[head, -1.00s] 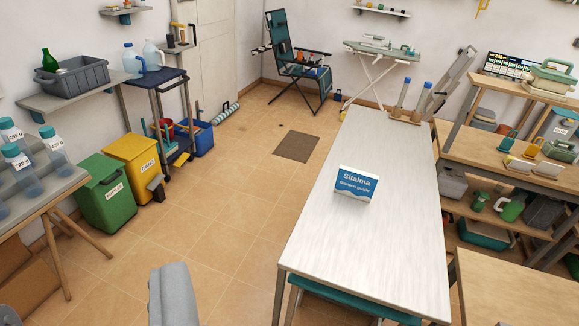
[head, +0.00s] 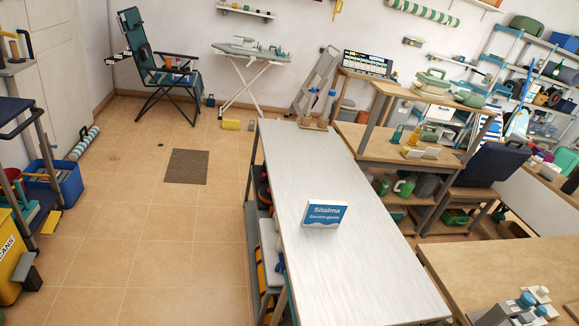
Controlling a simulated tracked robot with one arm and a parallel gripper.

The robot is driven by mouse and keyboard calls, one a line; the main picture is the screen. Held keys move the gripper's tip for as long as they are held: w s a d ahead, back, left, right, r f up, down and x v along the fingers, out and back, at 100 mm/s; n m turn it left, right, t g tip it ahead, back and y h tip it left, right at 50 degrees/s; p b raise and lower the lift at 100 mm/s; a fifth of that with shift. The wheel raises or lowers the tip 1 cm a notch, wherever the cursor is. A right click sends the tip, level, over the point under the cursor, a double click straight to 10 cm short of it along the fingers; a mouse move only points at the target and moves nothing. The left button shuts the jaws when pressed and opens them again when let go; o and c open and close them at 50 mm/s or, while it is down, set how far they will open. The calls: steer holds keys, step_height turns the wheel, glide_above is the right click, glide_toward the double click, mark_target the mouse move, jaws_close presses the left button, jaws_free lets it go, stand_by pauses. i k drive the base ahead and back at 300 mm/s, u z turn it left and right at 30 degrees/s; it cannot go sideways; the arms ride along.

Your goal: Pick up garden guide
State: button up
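The garden guide (head: 325,213) is a small blue and white item with "Sitalma Garden guide" on its front. It stands upright on the long white-topped table (head: 345,270), near the middle of the head view, with its printed face turned towards me. Nothing covers it, and bare tabletop lies around it. My gripper does not show in the head view, so its state is hidden.
A wooden holder with blue-capped bottles (head: 328,106) stands at the table's far end. A wooden bench (head: 395,151) runs along the right, and another table (head: 510,270) is at the lower right. Open tiled floor (head: 160,255) lies left of the white table.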

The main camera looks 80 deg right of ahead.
mark_target(317, 212)
steer(key=z, duration=0.5)
steer(key=i, duration=1.2)
steer(key=z, duration=0.85)
steer(key=i, duration=0.4)
steer(key=z, duration=0.35)
steer(key=k, duration=0.95)
steer(key=z, duration=0.2)
steer(key=i, duration=0.95)
steer(key=u, duration=0.1)
